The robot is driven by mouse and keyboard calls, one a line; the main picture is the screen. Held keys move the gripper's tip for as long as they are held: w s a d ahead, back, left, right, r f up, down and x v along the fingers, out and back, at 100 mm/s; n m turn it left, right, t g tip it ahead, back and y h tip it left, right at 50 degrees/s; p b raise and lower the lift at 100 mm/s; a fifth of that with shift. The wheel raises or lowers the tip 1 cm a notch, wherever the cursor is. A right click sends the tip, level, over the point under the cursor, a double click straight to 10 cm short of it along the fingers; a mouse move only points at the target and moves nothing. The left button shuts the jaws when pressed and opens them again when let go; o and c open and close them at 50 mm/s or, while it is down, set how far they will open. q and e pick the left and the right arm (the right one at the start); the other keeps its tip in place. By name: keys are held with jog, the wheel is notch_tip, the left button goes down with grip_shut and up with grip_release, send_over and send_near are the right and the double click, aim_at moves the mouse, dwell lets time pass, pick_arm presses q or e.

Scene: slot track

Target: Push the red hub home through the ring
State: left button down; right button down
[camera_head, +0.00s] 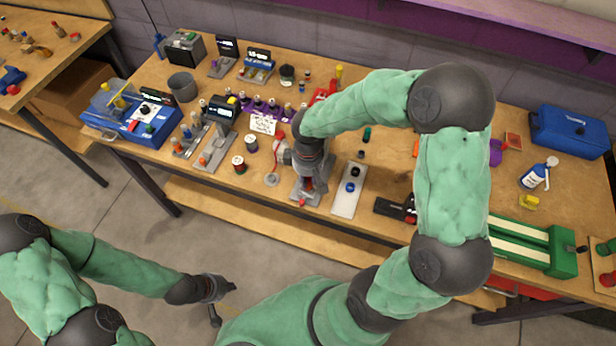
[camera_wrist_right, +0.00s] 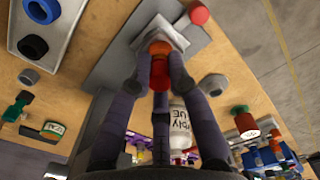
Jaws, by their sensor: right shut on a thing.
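The red hub (camera_wrist_right: 159,72) stands between the fingertips of my right gripper (camera_wrist_right: 160,62), with an orange-red top showing. In the head view my right gripper (camera_head: 309,178) is over the grey slot track (camera_head: 298,195) and covers much of it. The fingers are shut on the hub. In the wrist view a pale grey block (camera_wrist_right: 165,32) lies right by the hub on the grey track (camera_wrist_right: 112,66); I cannot tell whether this is the ring. A red knob (camera_wrist_right: 198,13) sits at the track's end. My left gripper (camera_head: 224,300) hangs empty in front of the bench, fingers apart.
A pale board with a blue ring (camera_head: 350,187) lies right of the track. A red-topped stand (camera_head: 276,160) and small jars (camera_head: 239,165) are on its left. A green vise-like fixture (camera_head: 530,243) and blue box (camera_head: 570,130) stand further right. My right arm spans the bench's middle.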

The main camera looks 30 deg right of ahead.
jog(key=shift+f, duration=0.3)
jog(key=c, duration=1.1)
grip_release()
jog(key=shift+r, duration=0.1)
notch_tip(320, 180, up, 12)
jog(key=shift+f, duration=0.1)
